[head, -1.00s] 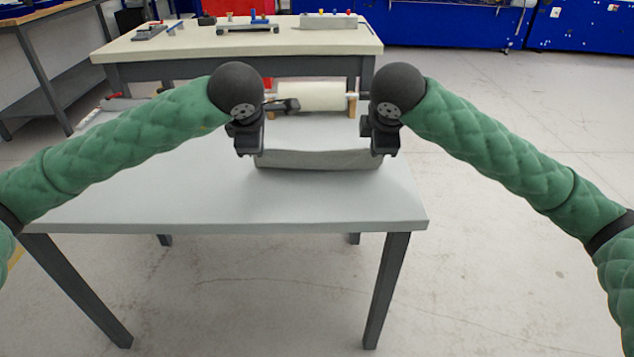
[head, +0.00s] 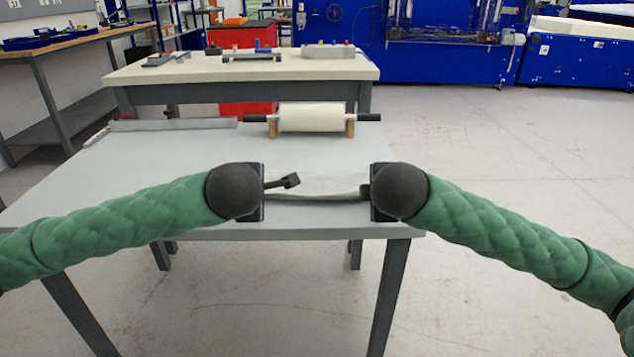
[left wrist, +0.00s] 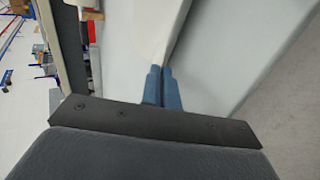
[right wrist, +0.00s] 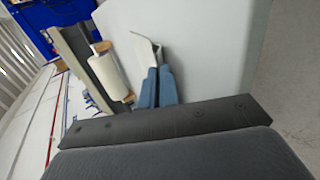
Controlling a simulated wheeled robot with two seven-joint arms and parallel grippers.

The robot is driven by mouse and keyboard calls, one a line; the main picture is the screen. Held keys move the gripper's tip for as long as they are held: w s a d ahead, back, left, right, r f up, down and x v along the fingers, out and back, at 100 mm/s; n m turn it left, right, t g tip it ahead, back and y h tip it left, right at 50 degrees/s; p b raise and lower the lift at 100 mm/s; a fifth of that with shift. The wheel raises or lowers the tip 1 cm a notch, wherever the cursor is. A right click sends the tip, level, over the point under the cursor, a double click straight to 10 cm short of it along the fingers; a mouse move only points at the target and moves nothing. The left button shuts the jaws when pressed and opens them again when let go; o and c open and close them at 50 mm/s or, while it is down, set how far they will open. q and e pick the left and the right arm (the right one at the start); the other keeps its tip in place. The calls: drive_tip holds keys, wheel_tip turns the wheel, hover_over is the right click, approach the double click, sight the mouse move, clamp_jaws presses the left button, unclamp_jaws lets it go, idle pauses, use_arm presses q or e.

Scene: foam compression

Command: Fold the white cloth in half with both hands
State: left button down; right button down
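The white cloth (head: 318,185) spans between my two grippers near the front edge of the grey table (head: 140,180). Its near edge looks slightly raised and sags a little in the middle. My left gripper (head: 268,190) is at its left end; in the left wrist view its blue fingers (left wrist: 161,84) are together on the cloth's edge (left wrist: 158,30). My right gripper (head: 366,191) is at its right end; in the right wrist view its blue fingers (right wrist: 157,84) are closed around the cloth's corner (right wrist: 148,48). The grippers' bodies hide the cloth's ends in the head view.
A white roller (head: 312,118) on wooden supports stands at the table's back right. A long grey bar (head: 175,124) lies along the back left. The table's middle and left are clear. A second table (head: 240,69) with small tools stands behind.

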use_arm(q)
drive_tip(key=c, duration=1.3)
unclamp_jaws()
use_arm(e)
drive_tip(key=c, duration=1.3)
unclamp_jaws()
use_arm(q)
drive_tip(key=r, duration=0.1)
drive_tip(key=s+r, duration=0.1)
drive_tip(key=r, duration=0.1)
drive_tip(key=shift+s+r, duration=0.1)
use_arm(e)
drive_tip(key=r, duration=0.1)
drive_tip(key=s+r, duration=0.1)
drive_tip(key=r, duration=0.1)
drive_tip(key=shift+s, duration=0.1)
use_arm(q)
drive_tip(key=shift+s+r, duration=1.2)
drive_tip(key=shift+r, duration=0.25)
drive_tip(key=shift+s+r, duration=1.2)
drive_tip(key=shift+r, duration=0.25)
use_arm(e)
drive_tip(key=shift+s+r, duration=1.2)
drive_tip(key=shift+r, duration=0.3)
drive_tip(key=shift+s+r, duration=1.2)
drive_tip(key=shift+r, duration=0.3)
